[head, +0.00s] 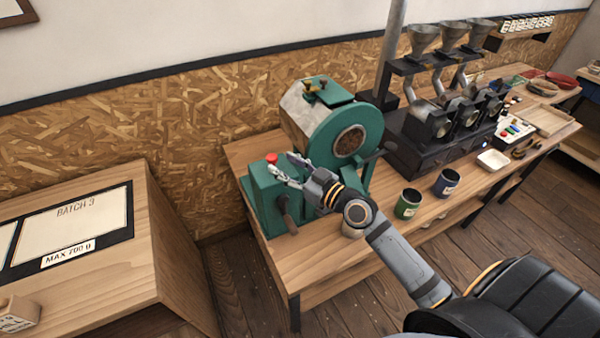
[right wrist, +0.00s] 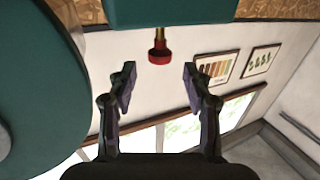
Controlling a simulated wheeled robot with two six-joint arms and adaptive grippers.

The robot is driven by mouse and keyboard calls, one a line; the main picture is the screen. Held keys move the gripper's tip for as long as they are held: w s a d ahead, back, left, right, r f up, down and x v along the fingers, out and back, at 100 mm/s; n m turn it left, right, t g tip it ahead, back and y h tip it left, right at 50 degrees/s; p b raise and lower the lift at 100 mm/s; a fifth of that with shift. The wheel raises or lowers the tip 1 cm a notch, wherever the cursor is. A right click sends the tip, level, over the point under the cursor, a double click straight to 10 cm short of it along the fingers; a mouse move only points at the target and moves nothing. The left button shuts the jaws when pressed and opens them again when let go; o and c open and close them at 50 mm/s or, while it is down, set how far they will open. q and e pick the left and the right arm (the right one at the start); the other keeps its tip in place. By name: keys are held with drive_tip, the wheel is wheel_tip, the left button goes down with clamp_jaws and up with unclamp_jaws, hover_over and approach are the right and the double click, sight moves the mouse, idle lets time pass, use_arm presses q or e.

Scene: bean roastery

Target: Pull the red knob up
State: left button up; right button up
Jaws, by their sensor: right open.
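The red knob (head: 271,157) sits on top of the green box at the left end of the roaster (head: 268,195). In the right wrist view, where the scene appears upside down, the red knob (right wrist: 159,55) shows on a short brass-coloured stem against the green housing (right wrist: 170,12). My right gripper (head: 284,172) is beside the knob, just right of it in the head view. In the right wrist view its two fingers (right wrist: 160,80) are apart and empty, with the knob lined up between them, just beyond the tips. My left gripper is not in view.
The roaster's drum (head: 330,125) stands close behind my right gripper. A dark-handled lever (head: 287,220) is on the box's front. A green cup (head: 407,204) and a blue cup (head: 447,182) stand on the bench to the right. A wooden cabinet (head: 180,260) is at left.

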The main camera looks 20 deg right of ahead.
drive_tip(key=v, duration=0.6)
drive_tip(key=shift+s+d, duration=0.15)
drive_tip(key=shift+s, duration=0.15)
